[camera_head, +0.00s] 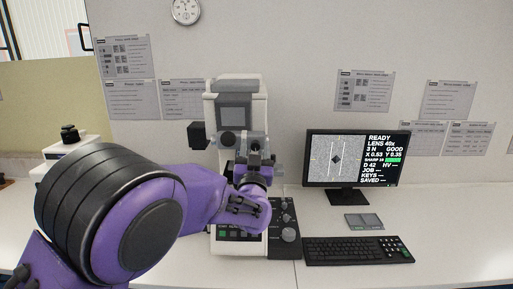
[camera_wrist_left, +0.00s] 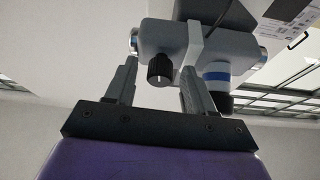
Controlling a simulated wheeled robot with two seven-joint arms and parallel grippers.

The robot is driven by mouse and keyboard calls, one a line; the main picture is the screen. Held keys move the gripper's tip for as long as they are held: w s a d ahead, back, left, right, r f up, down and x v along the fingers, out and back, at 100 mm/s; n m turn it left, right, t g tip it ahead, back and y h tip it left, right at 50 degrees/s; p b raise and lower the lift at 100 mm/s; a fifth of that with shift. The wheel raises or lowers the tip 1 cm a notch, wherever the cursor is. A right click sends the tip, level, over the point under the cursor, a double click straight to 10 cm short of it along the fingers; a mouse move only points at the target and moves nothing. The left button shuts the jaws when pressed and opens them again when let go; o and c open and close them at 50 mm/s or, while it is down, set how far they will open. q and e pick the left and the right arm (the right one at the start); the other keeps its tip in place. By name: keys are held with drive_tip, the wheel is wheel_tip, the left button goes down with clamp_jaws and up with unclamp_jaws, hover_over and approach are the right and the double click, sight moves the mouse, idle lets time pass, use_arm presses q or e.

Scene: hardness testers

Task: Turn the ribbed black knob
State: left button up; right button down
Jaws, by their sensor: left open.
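A ribbed black knob (camera_wrist_left: 160,69) with a pale mark sits under the grey head of the tester in the left wrist view. My left gripper (camera_wrist_left: 157,82) is open, with one finger on each side of the knob. The knob appears between the fingers, but I cannot tell how deep it is or whether they touch it. In the head view my left gripper (camera_head: 257,160) is in front of the white and grey hardness tester (camera_head: 237,93), and hides its middle. I cannot make out this knob there. My right gripper is not in view.
A monitor (camera_head: 349,158), a grey pad (camera_head: 363,221) and a keyboard (camera_head: 357,250) are farther right. A black-topped device (camera_head: 70,134) stands at left. The bench's right end is clear.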

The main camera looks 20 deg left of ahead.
use_arm(q)
clamp_jaws()
drive_tip(key=shift+f, duration=0.1)
drive_tip(key=shift+d+f+n+g+y+b, duration=0.15)
drive_tip(key=shift+n+g+y+b, duration=0.15)
drive_tip(key=shift+n+y+b, duration=1.05)
drive_tip(key=n, duration=0.2)
drive_tip(key=n+g+y+b, duration=0.1)
drive_tip(key=n, duration=0.2)
drive_tip(key=shift+n+y, duration=0.25)
drive_tip(key=shift+n, duration=0.1)
drive_tip(key=n+g+y+b, duration=0.1)
drive_tip(key=n+g, duration=0.1)
drive_tip(key=n, duration=0.2)
drive_tip(key=shift+n+b, duration=0.4)
drive_tip(key=shift+d+r+n+g+y+b, duration=0.1)
drive_tip(key=shift+n+g+y+b, duration=0.2)
drive_tip(key=shift+n, duration=0.7)
drive_tip(key=shift+r+n+g+y+b, duration=0.1)
drive_tip(key=shift+n+g+y, duration=0.25)
drive_tip(key=shift+n, duration=0.65)
drive_tip(key=shift+g, duration=0.25)
